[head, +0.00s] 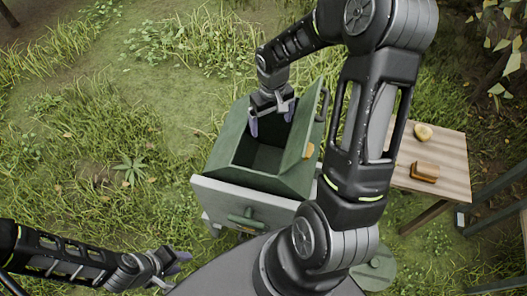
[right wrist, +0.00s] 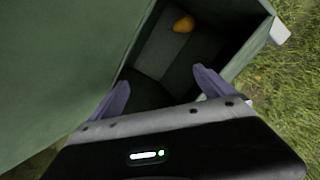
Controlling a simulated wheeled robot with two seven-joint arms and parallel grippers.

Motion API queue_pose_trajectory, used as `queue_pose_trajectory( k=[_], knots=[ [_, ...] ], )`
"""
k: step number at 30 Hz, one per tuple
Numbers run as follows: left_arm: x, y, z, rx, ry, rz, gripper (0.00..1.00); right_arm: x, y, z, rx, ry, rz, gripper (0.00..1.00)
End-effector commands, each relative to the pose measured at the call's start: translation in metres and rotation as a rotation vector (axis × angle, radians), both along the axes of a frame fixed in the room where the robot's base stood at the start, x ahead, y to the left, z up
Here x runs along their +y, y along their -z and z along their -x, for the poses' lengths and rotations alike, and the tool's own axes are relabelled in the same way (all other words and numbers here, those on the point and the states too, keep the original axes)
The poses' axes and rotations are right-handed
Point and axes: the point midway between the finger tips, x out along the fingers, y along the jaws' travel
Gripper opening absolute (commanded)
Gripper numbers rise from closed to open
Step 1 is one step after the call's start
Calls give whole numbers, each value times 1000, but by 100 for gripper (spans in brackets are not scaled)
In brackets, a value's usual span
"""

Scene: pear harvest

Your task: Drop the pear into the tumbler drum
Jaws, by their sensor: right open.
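The tumbler drum (head: 222,158) is a green box with its top open and its lid raised on the right. My right gripper (head: 271,122) is open and empty, its purple fingers pointing down at the drum's mouth. In the right wrist view, the open fingers (right wrist: 160,90) show over the dark inside of the drum (right wrist: 245,22). A yellow-orange pear (right wrist: 183,23) shows inside the drum, apart from the fingers. Another yellow pear (head: 423,132) lies on the wooden table at the right. My left gripper (head: 178,262) is low at the left, away from the drum; its jaw opening is unclear.
The wooden table (head: 452,160) also bears a brown block (head: 425,172). A small orange piece (head: 309,151) shows at the lid's edge. The drum's pale front frame (head: 215,187) has a green handle (head: 247,217). Grass lies open to the left.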

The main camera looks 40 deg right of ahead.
Motion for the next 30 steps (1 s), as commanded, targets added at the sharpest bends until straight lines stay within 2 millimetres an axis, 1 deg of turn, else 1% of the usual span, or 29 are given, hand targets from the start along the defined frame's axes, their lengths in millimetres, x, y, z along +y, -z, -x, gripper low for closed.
queue_pose_trajectory(
  k=[5, 12, 15, 18, 30],
  knots=[
    [0, 2, 0, 0, 0, 0, 38, 0, -23, -2, -7, -1, 2, 93],
    [0, 4, 0, 0, 0, 0, 38, 0, -61, -2, -6, 0, 2, 93],
    [0, 5, 0, 0, 0, 0, 38, 0, -70, -1, -4, -1, 1, 93],
    [0, 5, 0, 0, 0, 0, 38, 0, -74, -1, -3, -1, 0, 93],
    [0, 5, 0, 0, 0, 0, 38, 0, -74, -1, -2, -1, 0, 93]
  ],
)
